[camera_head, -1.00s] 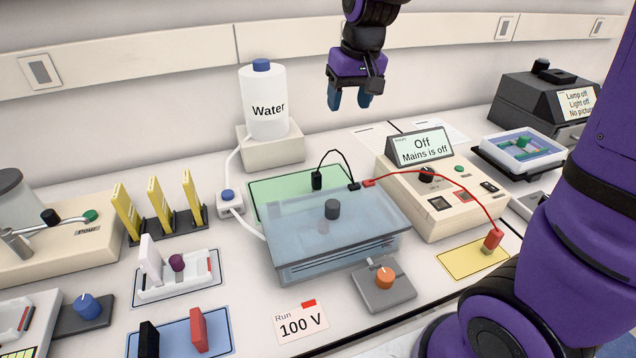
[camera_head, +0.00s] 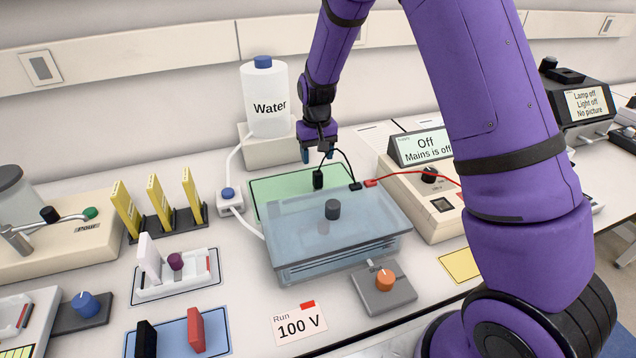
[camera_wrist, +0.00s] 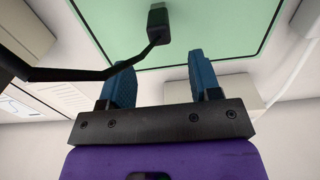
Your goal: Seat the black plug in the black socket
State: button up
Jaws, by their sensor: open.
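The black plug (camera_head: 318,180) stands upright on the green mat (camera_head: 268,187) behind the tank, with its black lead arching to the tank's back edge. In the wrist view the plug (camera_wrist: 158,22) lies beyond the fingertips, roughly in line with the gap between them. My gripper (camera_head: 318,155) is open and empty above the plug, apart from it; its blue fingers (camera_wrist: 160,64) also show in the wrist view. A dark square socket (camera_head: 441,205) shows on the front of the power supply (camera_head: 400,192); I cannot tell its colour surely. My arm hides the supply's right part.
The clear tank (camera_head: 345,255) with a dark knob on its lid stands just in front of the mat. A water bottle (camera_head: 264,110) on a block is left of my gripper. The red lead (camera_head: 400,182) runs right from the tank. The supply's screen (camera_head: 424,148) reads off.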

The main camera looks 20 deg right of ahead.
aim_at(318, 172)
notch_tip(318, 172, down, 3)
jog(key=shift+f, duration=0.1)
jog(key=shift+s+f, duration=0.2)
jog(key=shift+f, duration=1.15)
jog(key=shift+s+f, duration=0.2)
jog(key=shift+f, duration=1.1)
grip_shut()
